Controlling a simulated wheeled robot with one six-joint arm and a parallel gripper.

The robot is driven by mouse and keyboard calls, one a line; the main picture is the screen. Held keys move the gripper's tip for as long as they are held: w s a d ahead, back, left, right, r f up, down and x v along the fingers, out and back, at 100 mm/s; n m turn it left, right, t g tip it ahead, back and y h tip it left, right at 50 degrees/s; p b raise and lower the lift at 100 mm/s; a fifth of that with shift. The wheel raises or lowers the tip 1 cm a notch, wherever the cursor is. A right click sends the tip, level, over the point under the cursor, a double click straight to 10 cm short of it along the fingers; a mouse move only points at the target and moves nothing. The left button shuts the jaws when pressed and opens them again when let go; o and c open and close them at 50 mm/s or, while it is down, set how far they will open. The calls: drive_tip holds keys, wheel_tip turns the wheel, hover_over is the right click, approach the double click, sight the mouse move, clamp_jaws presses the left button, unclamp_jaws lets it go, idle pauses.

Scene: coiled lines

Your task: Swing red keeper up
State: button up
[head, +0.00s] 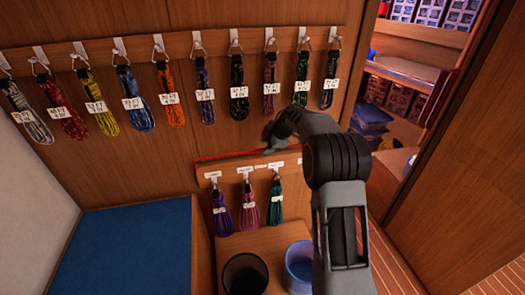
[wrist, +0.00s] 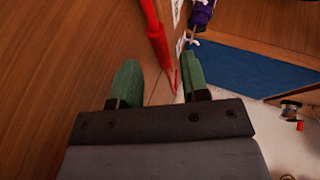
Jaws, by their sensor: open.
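The red keeper (head: 228,155) is a thin red bar lying along the top of the lower hook board, above its labels. In the wrist view the red keeper (wrist: 157,38) runs down from the top edge toward the gap between my fingers, and a thinner red strip continues below it. My gripper (wrist: 162,84) is open, with two green fingertips apart and nothing held. In the head view my gripper (head: 268,146) is at the right part of the keeper, mostly hidden by my arm. I cannot tell whether it touches the bar.
The lower board holds purple (head: 222,215), pink (head: 250,208) and teal (head: 276,203) coils. An upper rail (head: 150,52) carries several labelled coils. A black bin (head: 245,274) and a blue bin (head: 299,266) stand below. A blue cushion (head: 125,250) is at left.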

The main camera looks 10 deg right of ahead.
drive_tip(key=b+v, duration=0.1)
drive_tip(key=v, duration=0.8)
drive_tip(key=shift+s+r, duration=0.15)
drive_tip(key=shift+r, duration=0.1)
